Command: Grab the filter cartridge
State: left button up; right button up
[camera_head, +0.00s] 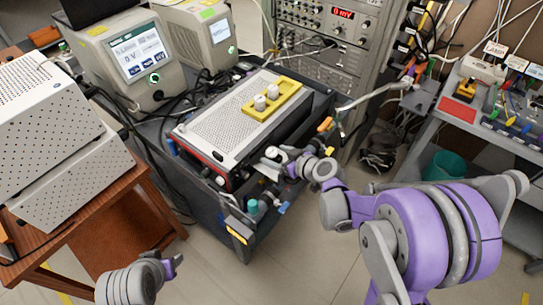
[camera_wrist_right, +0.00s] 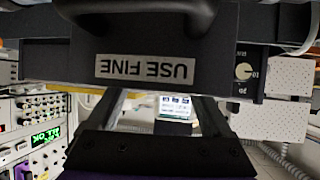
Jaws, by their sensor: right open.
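A yellow holder (camera_head: 292,92) lies on the perforated top of a grey instrument (camera_head: 215,112) in the head view. Two small pale capped pieces, a nearer one (camera_head: 260,103) and a farther one (camera_head: 273,91), stand upright in it; they look like filter cartridges, but I cannot tell them apart. My right gripper (camera_head: 272,163) is at the instrument's front right side, below and apart from the holder. In the right wrist view it is open and empty (camera_wrist_right: 160,112), facing a black panel with an upside-down "USE FINE" label (camera_wrist_right: 145,68).
The instrument sits on a dark cart (camera_head: 262,222). Two units with screens (camera_head: 140,55) stand behind it at the left. A rack (camera_head: 335,50) is behind, and a grey cart (camera_head: 480,125) with cables is at the right. Floor (camera_head: 290,260) is free in front.

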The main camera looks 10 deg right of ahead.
aim_at(274, 154)
jog(key=x, duration=0.3)
jog(key=shift+w, duration=0.25)
jog(key=shift+s, duration=0.1)
jog(key=shift+c, duration=0.3)
grip_shut()
